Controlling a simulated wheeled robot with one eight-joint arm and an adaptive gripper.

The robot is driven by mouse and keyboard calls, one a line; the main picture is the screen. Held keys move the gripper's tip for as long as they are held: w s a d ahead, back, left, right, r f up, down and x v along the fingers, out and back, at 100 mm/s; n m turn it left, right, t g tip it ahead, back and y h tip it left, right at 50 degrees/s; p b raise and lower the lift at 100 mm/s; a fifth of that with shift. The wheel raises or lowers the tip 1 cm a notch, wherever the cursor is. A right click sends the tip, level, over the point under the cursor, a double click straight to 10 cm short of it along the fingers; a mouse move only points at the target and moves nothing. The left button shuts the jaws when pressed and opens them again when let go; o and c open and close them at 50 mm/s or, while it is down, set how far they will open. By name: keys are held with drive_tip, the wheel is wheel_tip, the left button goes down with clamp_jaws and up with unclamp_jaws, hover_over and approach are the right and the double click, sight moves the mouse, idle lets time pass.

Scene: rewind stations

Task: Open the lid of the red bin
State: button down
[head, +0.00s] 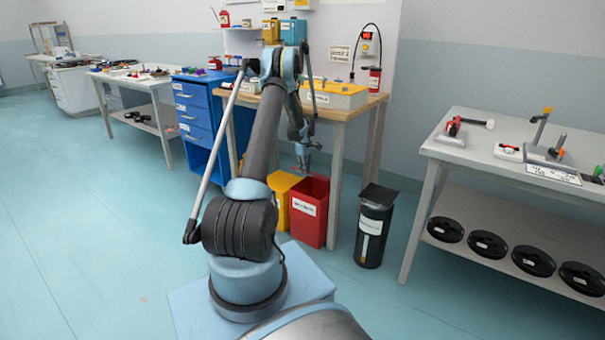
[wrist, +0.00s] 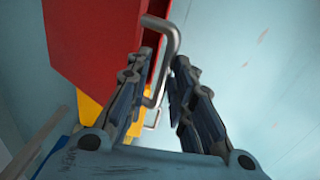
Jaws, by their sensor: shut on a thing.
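The red bin (head: 309,222) stands on the floor beside the wooden table, with a white label on its front. Its top looks red in the head view, and I cannot tell from it whether the lid is raised. My gripper (head: 307,155) is above the bin, at the end of my arm. In the wrist view the red bin (wrist: 90,40) fills the upper left. A grey metal handle (wrist: 175,40) stands out from its edge. My gripper (wrist: 166,65) has this handle between its fingers and is shut on it.
A yellow bin (head: 281,190) stands left of the red bin, partly hidden by my arm. A black bin (head: 374,228) stands to the right. The wooden table (head: 368,101) is close behind. A grey table (head: 490,153) with spools below is farther right. Floor in front is clear.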

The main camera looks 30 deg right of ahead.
drive_tip(key=shift+d+f, duration=0.1)
drive_tip(key=shift+d, duration=0.45)
drive_tip(key=c, duration=1.7)
unclamp_jaws()
drive_tip(key=shift+f, duration=0.15)
drive_tip(key=shift+o, duration=0.2)
drive_tip(key=shift+w+a, duration=0.1)
drive_tip(key=shift+a, duration=0.2)
